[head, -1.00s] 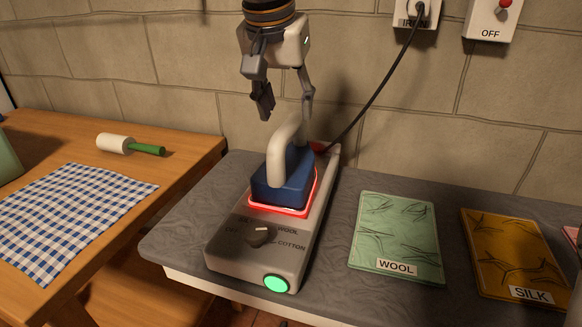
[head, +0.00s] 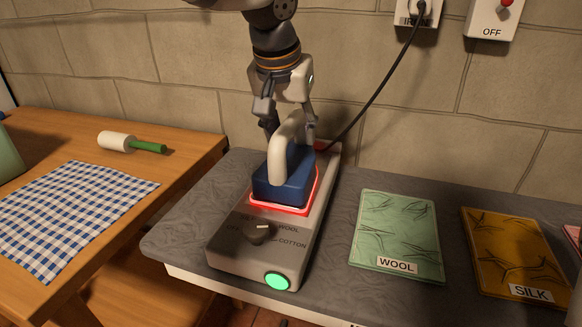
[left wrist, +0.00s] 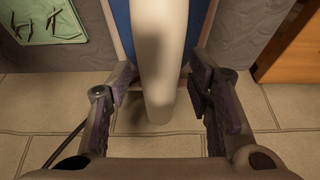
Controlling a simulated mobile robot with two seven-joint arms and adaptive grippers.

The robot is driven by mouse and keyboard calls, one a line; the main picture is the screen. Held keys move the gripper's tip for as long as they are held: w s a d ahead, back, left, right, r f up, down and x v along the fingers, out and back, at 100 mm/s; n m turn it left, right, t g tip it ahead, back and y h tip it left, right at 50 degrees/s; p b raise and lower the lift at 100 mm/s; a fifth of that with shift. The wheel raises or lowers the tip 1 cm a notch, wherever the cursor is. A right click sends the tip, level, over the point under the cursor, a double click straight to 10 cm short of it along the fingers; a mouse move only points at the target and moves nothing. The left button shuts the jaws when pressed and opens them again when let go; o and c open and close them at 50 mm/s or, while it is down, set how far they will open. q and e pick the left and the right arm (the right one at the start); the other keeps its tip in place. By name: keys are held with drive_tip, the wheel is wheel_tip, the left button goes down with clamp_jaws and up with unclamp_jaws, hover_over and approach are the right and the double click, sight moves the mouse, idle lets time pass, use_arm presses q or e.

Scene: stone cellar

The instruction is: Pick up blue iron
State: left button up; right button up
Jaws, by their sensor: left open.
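The blue iron (head: 286,181) stands on a grey base (head: 228,254) with a glowing red rim, a dial and a lit green button. Its pale handle (head: 281,158) arches over the top. My left gripper (head: 291,143) is open, coming down from above with its fingers on either side of the handle. In the left wrist view the handle (left wrist: 164,45) runs between the open fingers of my left gripper (left wrist: 163,93), with gaps on both sides. The blue body (left wrist: 120,30) shows behind it. My right gripper is not in view.
A green cloth labelled WOOL (head: 395,236) and an orange one labelled SILK (head: 515,257) lie to the right. A wooden table (head: 190,155) at left holds a checked cloth (head: 75,213) and a green-handled roller (head: 130,144). A black cord (head: 378,85) runs to the wall outlet.

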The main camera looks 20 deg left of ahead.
use_arm(q)
drive_tip(key=shift+c, duration=0.6)
clamp_jaws()
drive_tip(key=shift+r, duration=0.15)
drive_tip(key=shift+r, duration=0.1)
drive_tip(key=shift+w+r, duration=0.1)
drive_tip(key=shift+r, duration=0.15)
drive_tip(key=r, duration=0.3)
drive_tip(key=shift+s+d+r, duration=0.15)
drive_tip(key=shift+s+r, duration=0.05)
drive_tip(key=shift+r, duration=0.1)
drive_tip(key=s+d+r, duration=0.4)
drive_tip(key=s+r, duration=0.1)
drive_tip(key=r, duration=0.2)
drive_tip(key=s+d+r, duration=0.4)
drive_tip(key=s+r, duration=0.2)
drive_tip(key=r, duration=0.1)
drive_tip(key=shift+r, duration=0.15)
